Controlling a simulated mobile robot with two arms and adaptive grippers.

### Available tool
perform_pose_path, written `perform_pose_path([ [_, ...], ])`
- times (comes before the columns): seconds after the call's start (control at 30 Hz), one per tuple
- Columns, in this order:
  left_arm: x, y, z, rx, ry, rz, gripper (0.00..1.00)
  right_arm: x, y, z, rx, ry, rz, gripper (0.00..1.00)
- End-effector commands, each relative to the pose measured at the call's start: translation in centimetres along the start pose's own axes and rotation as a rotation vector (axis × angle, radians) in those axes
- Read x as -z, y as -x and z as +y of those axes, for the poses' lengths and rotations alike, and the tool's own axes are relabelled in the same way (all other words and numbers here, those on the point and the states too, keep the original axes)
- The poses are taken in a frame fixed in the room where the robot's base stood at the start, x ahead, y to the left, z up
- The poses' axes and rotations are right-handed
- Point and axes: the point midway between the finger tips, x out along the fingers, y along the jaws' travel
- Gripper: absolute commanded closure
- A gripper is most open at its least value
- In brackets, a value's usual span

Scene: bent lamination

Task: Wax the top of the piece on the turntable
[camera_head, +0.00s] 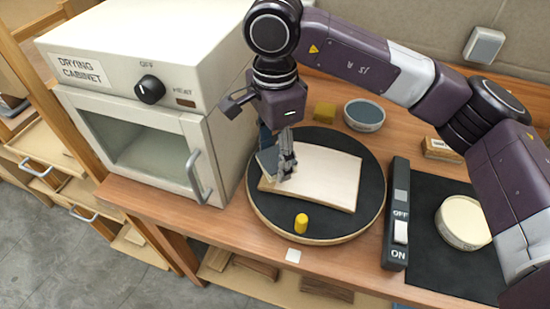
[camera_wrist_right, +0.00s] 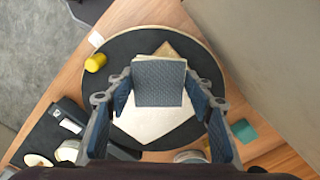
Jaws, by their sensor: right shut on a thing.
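The piece, a pale, slightly bent wooden sheet (camera_head: 330,178), lies on the round black turntable (camera_head: 262,212); it also shows in the right wrist view (camera_wrist_right: 150,124). My right gripper (camera_head: 286,168) is over the sheet's left part, shut on a blue-grey textured pad (camera_head: 267,160). In the right wrist view the pad (camera_wrist_right: 159,80) sits between the fingers and hides part of the sheet. I cannot tell whether the pad touches the sheet. An open tin of cream-coloured wax (camera_head: 463,220) stands on a black mat at the right. My left gripper is not in view.
A yellow peg (camera_head: 301,223) stands near the turntable's front edge. A switch box (camera_head: 397,225) marked OFF and ON is right of the turntable. A bowl (camera_head: 364,115) and a yellowish block (camera_head: 324,112) are behind it. The drying cabinet (camera_head: 140,130) stands close on the left.

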Motion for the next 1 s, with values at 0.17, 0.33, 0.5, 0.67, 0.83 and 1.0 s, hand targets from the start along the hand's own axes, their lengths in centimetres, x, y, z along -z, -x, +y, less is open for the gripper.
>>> perform_pose_path([
  [0.17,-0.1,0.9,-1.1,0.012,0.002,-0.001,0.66,0.0,1.9,0.2,0.002,-0.002,0.001,0.71],
  [0.33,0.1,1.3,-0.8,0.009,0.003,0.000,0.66,-0.1,3.0,0.4,0.001,-0.004,0.001,0.71],
  [0.5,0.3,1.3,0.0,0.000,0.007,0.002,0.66,-0.1,3.2,0.4,0.001,-0.004,0.001,0.71],
  [0.67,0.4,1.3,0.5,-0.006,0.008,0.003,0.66,-0.1,3.2,0.4,0.001,-0.004,0.001,0.71],
  [0.83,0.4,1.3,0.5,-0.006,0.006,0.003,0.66,-0.1,3.2,0.4,0.001,-0.004,0.001,0.71],
  [1.0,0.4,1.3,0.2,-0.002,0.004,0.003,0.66,0.3,3.0,0.6,0.002,0.013,0.002,0.71],
])
